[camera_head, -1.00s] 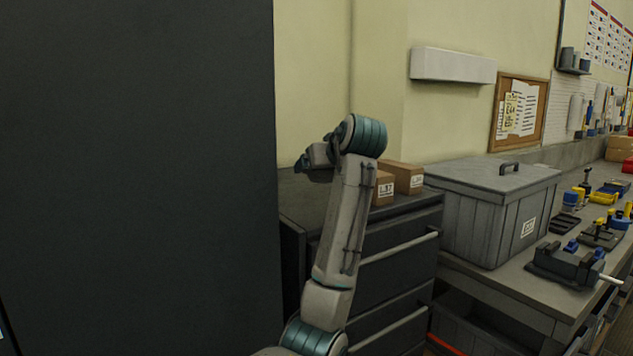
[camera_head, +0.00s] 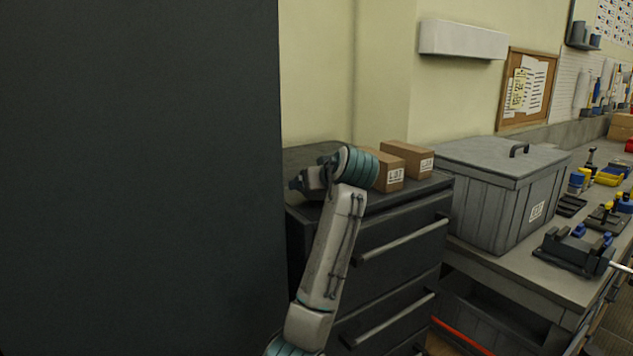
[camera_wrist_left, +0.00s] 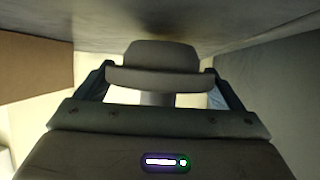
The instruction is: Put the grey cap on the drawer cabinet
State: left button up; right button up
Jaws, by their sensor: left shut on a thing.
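The dark drawer cabinet (camera_head: 405,247) stands in the middle of the head view, with drawers with bar handles on its front. My left arm reaches up in front of it. My left gripper (camera_head: 299,183) is at the left part of its top, small and partly hidden by my wrist. In the left wrist view the gripper (camera_wrist_left: 158,84) is shut on a grey cap (camera_wrist_left: 160,54), which shows between the fingers. A grey surface lies close beyond the cap; I cannot tell whether they touch. My right gripper is not in view.
Two labelled cardboard boxes (camera_head: 407,157) stand on the cabinet top, right of my wrist. A tall dark panel (camera_head: 140,180) fills the left side. A lidded grey bin (camera_head: 505,195) stands on the workbench (camera_head: 520,278) at right, among tools and parts.

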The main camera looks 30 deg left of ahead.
pick_arm(q)
jog(key=shift+f, duration=0.45)
jog(key=o, duration=0.9)
jog(key=shift+c, duration=0.2)
jog(key=shift+s, duration=0.1)
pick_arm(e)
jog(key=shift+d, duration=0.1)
pick_arm(q)
jog(key=b+v, duration=0.2)
jog(key=v, duration=1)
jog(key=shift+b, duration=0.35)
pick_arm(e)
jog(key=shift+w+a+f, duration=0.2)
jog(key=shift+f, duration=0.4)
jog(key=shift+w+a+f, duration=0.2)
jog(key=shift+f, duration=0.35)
pick_arm(q)
jog(key=shift+d, duration=0.15)
